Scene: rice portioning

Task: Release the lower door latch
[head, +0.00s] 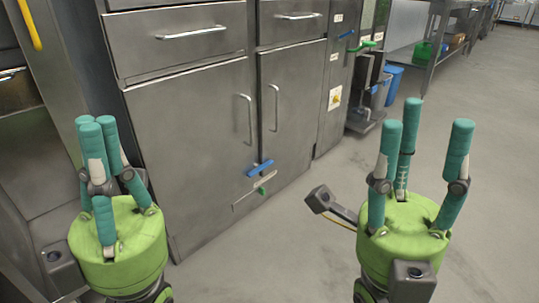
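A small blue latch handle (260,168) sits low on the steel cabinet front, near the seam between the two doors. A small green piece (262,190) sits just below it on a light strip. I cannot tell which of them is the latch itself. The left door (190,150) and the right door (291,110) both look closed, each with a vertical bar handle. My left gripper (94,123) is at the left, apart from the doors, its fingertips drawn together with nothing visible between them. My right gripper (422,118) is at the right, fingers spread and empty, over the floor.
Drawers with bar handles (192,33) sit above the doors. A panel at the right carries a blue handle (347,34) and a green handle (363,45). A blue bin (392,84) and a steel table (440,38) stand further back.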

